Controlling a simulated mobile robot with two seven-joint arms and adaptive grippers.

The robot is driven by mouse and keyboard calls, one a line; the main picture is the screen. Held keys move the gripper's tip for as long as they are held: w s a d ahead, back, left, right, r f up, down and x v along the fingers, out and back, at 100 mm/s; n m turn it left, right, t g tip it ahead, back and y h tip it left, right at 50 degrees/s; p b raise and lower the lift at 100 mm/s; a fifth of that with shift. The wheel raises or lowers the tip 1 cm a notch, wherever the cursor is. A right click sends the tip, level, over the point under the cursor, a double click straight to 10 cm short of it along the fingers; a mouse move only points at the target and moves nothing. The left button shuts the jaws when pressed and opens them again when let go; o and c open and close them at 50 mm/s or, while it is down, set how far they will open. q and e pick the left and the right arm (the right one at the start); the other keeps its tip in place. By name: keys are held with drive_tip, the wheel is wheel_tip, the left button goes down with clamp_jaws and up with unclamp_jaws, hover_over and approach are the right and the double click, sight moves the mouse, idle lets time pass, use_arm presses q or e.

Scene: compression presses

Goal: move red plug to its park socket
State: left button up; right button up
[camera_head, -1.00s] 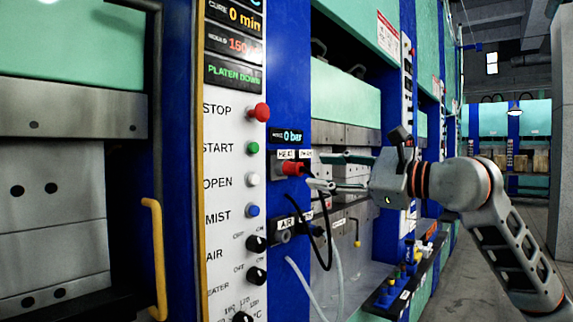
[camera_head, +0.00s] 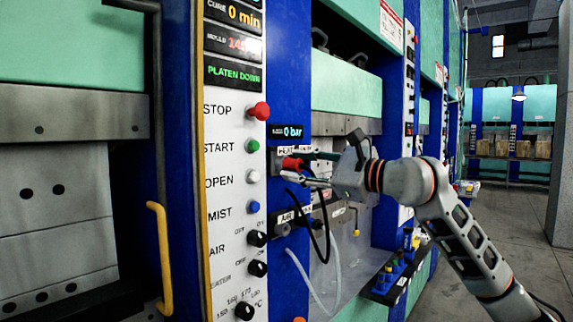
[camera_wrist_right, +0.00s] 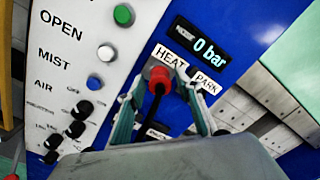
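The red plug (camera_head: 292,164) sits in the socket under the HEAT label on the blue press column, its black cable hanging down. It also shows in the wrist view (camera_wrist_right: 159,76), below the HEAT label. My right gripper (camera_head: 297,166) is at the plug, one finger above and one below it in the head view. In the wrist view its fingers (camera_wrist_right: 160,84) stand apart on either side of the plug, with no clear contact. The PARK label (camera_wrist_right: 207,83) is right of HEAT; the park socket beneath it is hidden by the right finger. My left gripper is not in view.
A panel of buttons and knobs (camera_head: 233,190) stands left of the plug, with a protruding red STOP button (camera_head: 260,111). The AIR socket (camera_head: 283,229) and a pale hose (camera_head: 308,280) are below. A ledge with small coloured items (camera_head: 390,280) lies lower right.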

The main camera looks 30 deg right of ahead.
clamp_jaws()
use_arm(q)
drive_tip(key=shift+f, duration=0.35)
use_arm(e)
drive_tip(key=shift+s+d, duration=0.1)
drive_tip(key=shift+s, duration=0.15)
use_arm(q)
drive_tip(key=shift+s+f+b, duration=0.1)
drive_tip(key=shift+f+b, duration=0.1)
drive_tip(key=shift+b, duration=0.2)
use_arm(e)
drive_tip(key=shift+s+d, duration=0.2)
drive_tip(key=shift+s, duration=0.25)
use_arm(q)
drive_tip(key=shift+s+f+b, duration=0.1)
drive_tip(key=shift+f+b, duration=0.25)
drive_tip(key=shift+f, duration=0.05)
use_arm(e)
drive_tip(key=shift+s+d, duration=0.25)
drive_tip(key=shift+s, duration=0.45)
